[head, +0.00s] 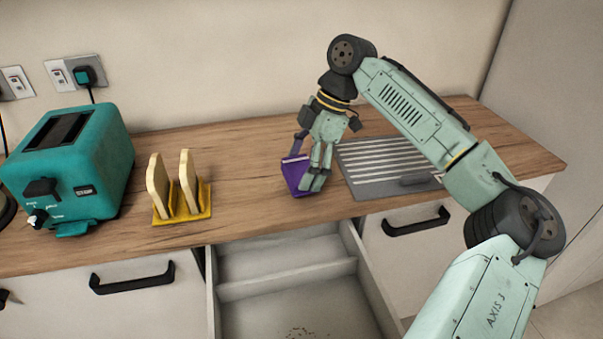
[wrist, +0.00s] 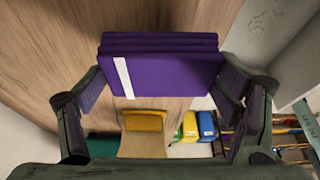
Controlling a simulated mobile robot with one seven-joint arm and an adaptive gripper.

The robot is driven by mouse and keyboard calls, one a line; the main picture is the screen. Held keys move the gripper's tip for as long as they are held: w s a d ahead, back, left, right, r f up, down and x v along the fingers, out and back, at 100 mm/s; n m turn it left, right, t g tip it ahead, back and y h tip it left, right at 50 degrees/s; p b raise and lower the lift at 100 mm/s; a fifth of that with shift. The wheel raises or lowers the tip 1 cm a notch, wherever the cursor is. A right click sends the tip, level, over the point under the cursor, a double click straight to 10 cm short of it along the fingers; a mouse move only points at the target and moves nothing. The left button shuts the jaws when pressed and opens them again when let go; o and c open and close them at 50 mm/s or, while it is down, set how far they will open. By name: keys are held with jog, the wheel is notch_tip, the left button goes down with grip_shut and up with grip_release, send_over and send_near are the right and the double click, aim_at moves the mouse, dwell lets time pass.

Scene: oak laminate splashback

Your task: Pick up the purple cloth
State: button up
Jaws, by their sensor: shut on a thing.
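The purple cloth (head: 293,174) is a folded stack with a white stripe, over the wooden counter left of the grey ridged board. My gripper (head: 309,168) reaches down over it and is shut on it. In the wrist view the cloth (wrist: 168,72) spans the space between the two fingers of my gripper (wrist: 162,84), with its folded layers showing at the far edge. The fingers hide part of the cloth in the head view. I cannot tell whether its underside touches the counter.
A teal toaster (head: 76,160) and a yellow toast rack (head: 183,215) with two bread slices stand on the left. The grey ridged board (head: 365,185) lies right of the cloth. An open drawer (head: 287,275) juts out below. Bare counter (head: 245,170) lies between rack and cloth.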

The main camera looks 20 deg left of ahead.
jog(key=s+d+b, duration=0.1)
jog(key=s+d, duration=0.2)
jog(key=s, duration=0.3)
jog(key=s+d+r+b, duration=0.1)
jog(key=s+d+b, duration=0.1)
jog(key=s+d, duration=0.2)
jog(key=shift+s+d+r, duration=0.2)
jog(key=shift+s+d, duration=0.1)
jog(key=shift+s, duration=0.9)
jog(key=o, duration=0.6)
jog(key=c, duration=0.5)
